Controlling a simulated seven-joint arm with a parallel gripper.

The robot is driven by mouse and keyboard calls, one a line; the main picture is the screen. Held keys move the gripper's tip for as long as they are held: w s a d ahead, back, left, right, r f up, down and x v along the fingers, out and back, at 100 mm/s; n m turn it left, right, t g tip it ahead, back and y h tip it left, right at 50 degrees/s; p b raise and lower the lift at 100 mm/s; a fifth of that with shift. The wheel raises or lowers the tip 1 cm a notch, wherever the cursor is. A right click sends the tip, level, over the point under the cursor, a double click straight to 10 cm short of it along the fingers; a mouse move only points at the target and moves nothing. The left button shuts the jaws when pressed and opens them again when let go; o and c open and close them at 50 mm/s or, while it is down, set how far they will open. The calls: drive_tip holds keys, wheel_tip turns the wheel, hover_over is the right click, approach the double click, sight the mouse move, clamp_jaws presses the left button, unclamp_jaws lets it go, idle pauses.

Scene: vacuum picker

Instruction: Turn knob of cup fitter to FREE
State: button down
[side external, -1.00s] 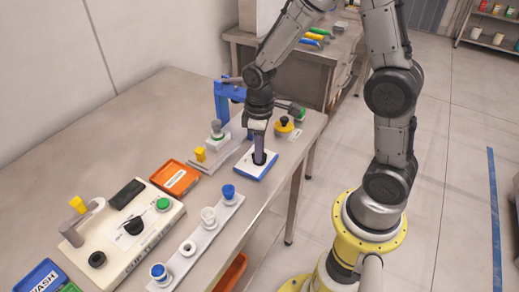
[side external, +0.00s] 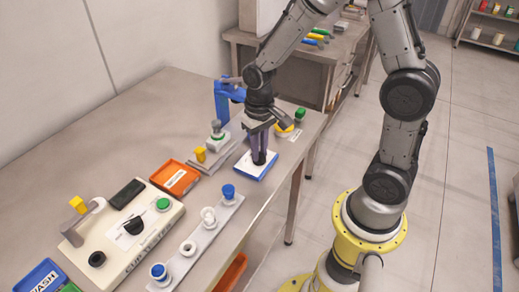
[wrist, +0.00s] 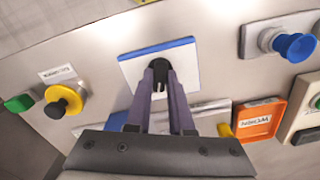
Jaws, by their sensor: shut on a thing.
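My gripper (side external: 258,153) points down at a small white plate with a blue edge (side external: 271,166) on the table. In the wrist view its two fingers (wrist: 160,80) are closed on a black upright knob-like piece (wrist: 158,66) on that plate (wrist: 184,52). The fingers hide part of this piece, and I cannot read any FREE mark there. A beige box with partly legible lettering that seems to begin "CUP" (side external: 155,235) stands at the left, apart from my gripper. It bears a black half-round dial (side external: 133,225), a green button (side external: 163,204) and a round black knob (side external: 97,259).
A grey rail (side external: 196,250) with blue and white cups lies in front. An orange tray (side external: 175,180) and a blue stand (side external: 226,95) are nearby. A yellow-and-black button (wrist: 62,103) and a green button (wrist: 18,102) sit beyond the plate. The table's back left is clear.

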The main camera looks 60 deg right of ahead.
drive_tip(key=shift+r+m, duration=0.1)
drive_tip(key=shift+m, duration=0.3)
drive_tip(key=c, duration=0.8)
unclamp_jaws()
wheel_tip(320, 180, up, 14)
drive_tip(key=s+a+r+n+t, duration=0.1)
drive_tip(key=s+n+t, duration=0.1)
drive_tip(key=s, duration=0.5)
drive_tip(key=s+a+r+n+t, duration=0.1)
drive_tip(key=s+r+n+t, duration=0.1)
drive_tip(key=s, duration=0.5)
drive_tip(key=shift+s+a+n+t, duration=0.25)
drive_tip(key=shift+s+n+t, duration=0.15)
drive_tip(key=shift+t, duration=0.4)
